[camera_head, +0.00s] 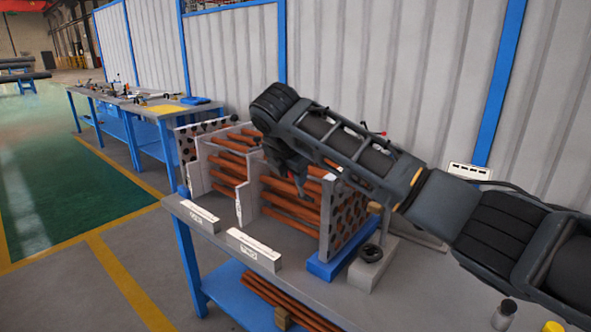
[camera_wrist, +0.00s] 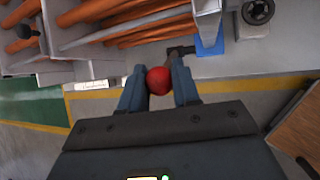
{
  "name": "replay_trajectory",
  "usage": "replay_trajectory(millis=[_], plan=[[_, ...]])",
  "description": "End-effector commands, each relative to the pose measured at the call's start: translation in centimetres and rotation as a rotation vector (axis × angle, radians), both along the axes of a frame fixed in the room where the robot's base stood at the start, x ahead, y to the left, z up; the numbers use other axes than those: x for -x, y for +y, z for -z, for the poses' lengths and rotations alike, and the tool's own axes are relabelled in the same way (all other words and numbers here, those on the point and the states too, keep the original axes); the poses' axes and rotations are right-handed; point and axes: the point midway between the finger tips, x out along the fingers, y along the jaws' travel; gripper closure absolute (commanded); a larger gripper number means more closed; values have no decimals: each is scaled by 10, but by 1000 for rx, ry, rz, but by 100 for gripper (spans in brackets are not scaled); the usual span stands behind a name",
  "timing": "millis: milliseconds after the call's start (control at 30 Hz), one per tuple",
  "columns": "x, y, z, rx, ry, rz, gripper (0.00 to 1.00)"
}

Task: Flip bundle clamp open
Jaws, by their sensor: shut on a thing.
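The bundle of copper-coloured tubes (camera_head: 290,205) lies between white plates on the grey bench; the tubes also show at the top of the wrist view (camera_wrist: 150,22). In the wrist view my gripper (camera_wrist: 159,76) has its two fingers on either side of a red ball knob (camera_wrist: 159,81) and is shut on it. A dark lever (camera_wrist: 180,50) shows just beyond the knob, near a blue block (camera_wrist: 209,42). I take the knob and lever for the clamp's handle. In the head view my gripper (camera_head: 288,170) is over the tubes; the knob it holds is hidden there.
A perforated end plate (camera_head: 347,215) stands on a blue support (camera_head: 328,262) at the right. A black ring (camera_head: 371,253) sits on a grey block beside it. White label holders (camera_head: 254,249) line the bench's front edge. A corrugated wall (camera_head: 380,60) stands behind.

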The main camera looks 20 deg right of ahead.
Motion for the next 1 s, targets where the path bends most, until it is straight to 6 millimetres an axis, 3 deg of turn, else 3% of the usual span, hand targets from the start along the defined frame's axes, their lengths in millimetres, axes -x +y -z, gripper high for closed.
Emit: replay_trajectory(millis=[367,400,500,767,1000], plan=[[3,3,5,-4,12,-4,100],[3,3,5,-4,12,-4,67],[2,3,5,-3,11,-3,60],[2,3,1,-2,6,-3,60],[18,12,-25,-3,3,-6,60]])
